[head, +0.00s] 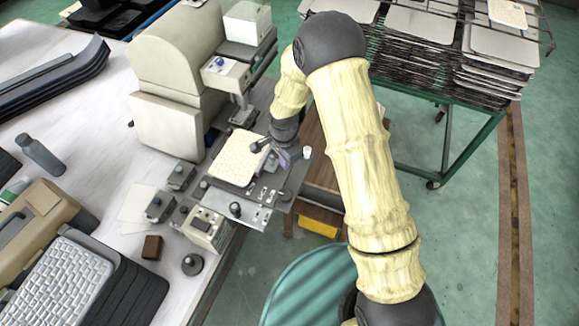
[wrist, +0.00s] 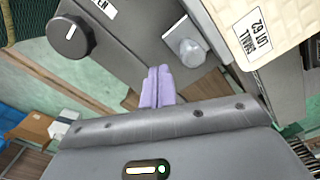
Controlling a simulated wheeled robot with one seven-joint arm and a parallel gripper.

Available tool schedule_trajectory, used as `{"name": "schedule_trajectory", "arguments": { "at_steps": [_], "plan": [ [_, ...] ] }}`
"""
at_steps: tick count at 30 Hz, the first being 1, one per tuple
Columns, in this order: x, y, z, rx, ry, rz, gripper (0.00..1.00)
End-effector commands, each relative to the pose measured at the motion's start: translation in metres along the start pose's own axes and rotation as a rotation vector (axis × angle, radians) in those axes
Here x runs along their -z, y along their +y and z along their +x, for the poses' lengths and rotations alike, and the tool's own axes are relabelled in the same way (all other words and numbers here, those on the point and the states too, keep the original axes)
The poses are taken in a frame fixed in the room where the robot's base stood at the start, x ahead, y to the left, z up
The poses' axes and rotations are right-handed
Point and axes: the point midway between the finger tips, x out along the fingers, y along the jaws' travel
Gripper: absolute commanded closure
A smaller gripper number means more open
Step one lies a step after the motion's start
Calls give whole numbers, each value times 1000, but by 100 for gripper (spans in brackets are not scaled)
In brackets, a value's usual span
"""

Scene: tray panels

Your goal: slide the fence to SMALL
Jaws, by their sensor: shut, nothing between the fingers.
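My gripper (head: 283,158) is shut and empty at the right edge of the machine's grey plate, beside a cream ribbed tray (head: 237,157). In the wrist view the lilac fingertips (wrist: 158,82) are together, near the edge of the grey plate (wrist: 135,45). A shiny metal block or handle (wrist: 185,45) stands on that plate just beyond the fingers, apart from them. The tray's corner (wrist: 240,12) carries a label (wrist: 252,38) reading "SMALL LOT 62". I cannot tell for certain which part is the fence or where its SMALL mark is.
A black knob (wrist: 70,36) with a white line sits left on the plate, near a partly cut-off label. The tall beige machine housing (head: 175,75) stands behind. A green cart with stacked trays (head: 425,60) is at the right. Small control boxes (head: 205,228) crowd the front.

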Motion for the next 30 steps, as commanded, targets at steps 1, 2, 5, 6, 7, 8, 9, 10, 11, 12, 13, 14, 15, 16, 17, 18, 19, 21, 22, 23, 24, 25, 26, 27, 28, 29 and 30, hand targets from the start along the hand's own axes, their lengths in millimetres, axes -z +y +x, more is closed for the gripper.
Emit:
{"name": "schedule_trajectory", "arguments": {
  "at_steps": [1,2,5,6,7,8,9,10,11,12,13,14,15,16,17,18,19,21,22,23,24,25,26,27,28,29,30],
  "plan": [
    [0,0,-8,1,1,0,100],
    [0,0,-10,1,1,0,100],
    [0,0,-18,1,1,0,100],
    [0,0,-21,0,0,1,100],
    [0,0,-24,0,0,1,100],
    [0,0,-26,0,0,1,100],
    [0,0,-29,1,0,0,100],
    [0,0,-32,1,0,0,100],
    [0,0,-34,1,0,0,100],
    [0,0,-37,1,1,0,100],
    [0,0,-40,1,1,0,100],
    [0,0,-42,1,1,0,100],
    [0,0,-46,1,0,0,100],
    [0,0,-48,1,0,0,100],
    [0,0,-50,0,0,1,100],
    [0,0,-54,0,0,1,100],
    [0,0,-56,0,0,1,100],
    [0,0,-60,0,0,0,100],
    [0,0,-61,0,0,0,100],
    [0,0,-62,-1,0,0,100],
    [0,0,-62,-1,0,0,100],
    [0,0,-62,-1,0,0,100],
    [0,0,-62,-1,0,0,100],
    [0,0,-61,-1,0,0,100],
    [0,0,-61,-1,0,0,100],
    [0,0,-61,0,0,0,100],
    [0,0,-61,0,0,0,100]
  ]
}}
